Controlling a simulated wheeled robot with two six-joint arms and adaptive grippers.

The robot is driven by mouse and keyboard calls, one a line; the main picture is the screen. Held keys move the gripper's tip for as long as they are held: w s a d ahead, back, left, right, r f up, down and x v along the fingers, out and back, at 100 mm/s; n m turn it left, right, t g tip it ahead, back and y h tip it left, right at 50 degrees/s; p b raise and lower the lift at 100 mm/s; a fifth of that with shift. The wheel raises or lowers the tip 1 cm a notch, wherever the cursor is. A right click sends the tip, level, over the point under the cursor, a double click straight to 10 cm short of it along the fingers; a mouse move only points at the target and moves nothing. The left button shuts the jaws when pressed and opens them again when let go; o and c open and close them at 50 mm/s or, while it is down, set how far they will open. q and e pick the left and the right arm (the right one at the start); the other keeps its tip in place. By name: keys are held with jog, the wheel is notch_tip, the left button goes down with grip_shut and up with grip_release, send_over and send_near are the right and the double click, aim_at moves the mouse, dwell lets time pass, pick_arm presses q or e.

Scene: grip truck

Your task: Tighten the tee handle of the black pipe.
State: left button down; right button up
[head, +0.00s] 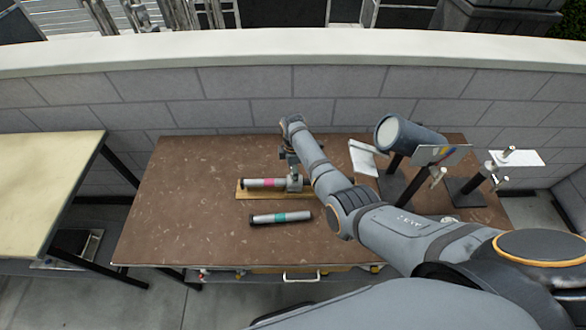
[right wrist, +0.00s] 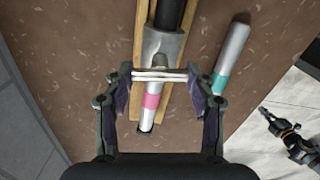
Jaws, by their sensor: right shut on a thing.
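The black pipe (right wrist: 172,14) lies on a narrow wooden board (head: 240,193) on the brown table. A grey metal fitting (right wrist: 161,46) sits around it, and a silver section with a pink band (right wrist: 151,101) extends beyond the fitting. The pale tee handle (right wrist: 160,77) lies crosswise over the fitting. My right gripper (head: 292,168) is above the board, with its fingers at both ends of the handle, shut on it. In the head view the arm hides part of the pipe. A small jointed part, seemingly my left gripper (right wrist: 285,135), shows off the table; its jaws are unclear.
A silver pipe with a teal band (head: 281,218) lies loose in front of the board. A large dark cylinder (head: 416,136) stands on a support at the right, beside a white paper (head: 363,158). The table's left part (head: 185,200) is clear. A low wall (head: 245,88) runs behind.

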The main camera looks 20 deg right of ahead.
jog(key=shift+m, duration=0.4)
jog(key=o, duration=1.2)
jog(key=shift+r, duration=0.2)
notch_tip(320, 180, up, 12)
jog(key=shift+f, duration=0.2)
